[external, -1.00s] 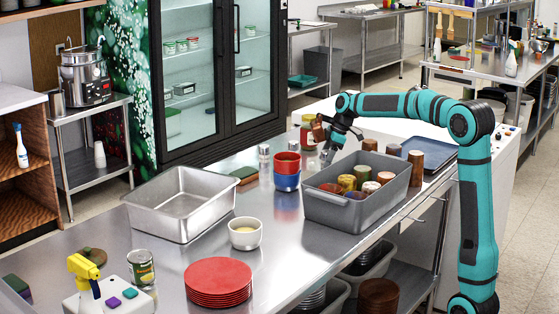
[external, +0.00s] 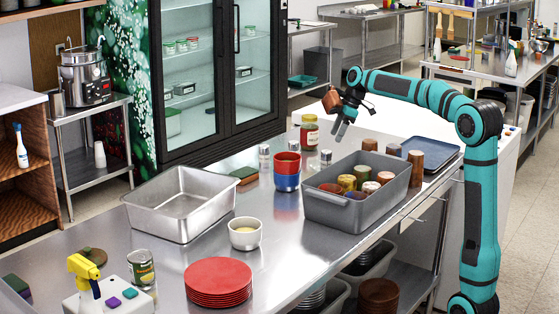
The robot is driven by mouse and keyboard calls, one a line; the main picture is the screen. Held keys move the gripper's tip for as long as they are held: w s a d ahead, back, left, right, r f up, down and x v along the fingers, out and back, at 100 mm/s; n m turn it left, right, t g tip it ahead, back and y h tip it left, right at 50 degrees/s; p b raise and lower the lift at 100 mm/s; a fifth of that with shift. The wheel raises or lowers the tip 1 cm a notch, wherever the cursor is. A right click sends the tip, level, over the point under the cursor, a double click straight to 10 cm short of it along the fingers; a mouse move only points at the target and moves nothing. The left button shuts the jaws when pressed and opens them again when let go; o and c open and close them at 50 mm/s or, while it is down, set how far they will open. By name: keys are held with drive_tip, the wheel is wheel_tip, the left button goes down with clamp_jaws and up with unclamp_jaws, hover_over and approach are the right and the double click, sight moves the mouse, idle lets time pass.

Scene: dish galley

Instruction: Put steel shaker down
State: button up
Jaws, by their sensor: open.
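A small steel shaker (external: 325,159) stands upright on the steel counter, just behind the grey bin's left back corner. My gripper (external: 340,131) is open and empty, above the shaker and a little to its right, apart from it. Another small metal shaker (external: 264,157) stands farther left, near the counter's back edge.
The grey bin (external: 345,213) holds several coloured items. Several brown cylinders (external: 416,169) and a blue tray (external: 433,153) are at the right.

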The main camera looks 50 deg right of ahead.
drive_tip(key=s+a+r+m+t+h, duration=0.2)
drive_tip(key=s+a+r+t, duration=0.15)
drive_tip(key=s+a, duration=0.35)
drive_tip(key=s+a+r+m+t+h, duration=0.1)
drive_tip(key=s+a+r+m+t, duration=0.25)
drive_tip(key=s, duration=0.45)
drive_tip(key=s+a+m+t, duration=0.1)
drive_tip(key=s+a+t, duration=0.2)
drive_tip(key=s, duration=0.7)
drive_tip(key=s+a+r+m+t, duration=0.1)
drive_tip(key=s+a+t, duration=0.3)
drive_tip(key=s, duration=0.6)
drive_tip(key=shift+a+r+m, duration=0.25)
drive_tip(key=shift+a+m, duration=0.35)
drive_tip(key=shift+m, duration=0.15)
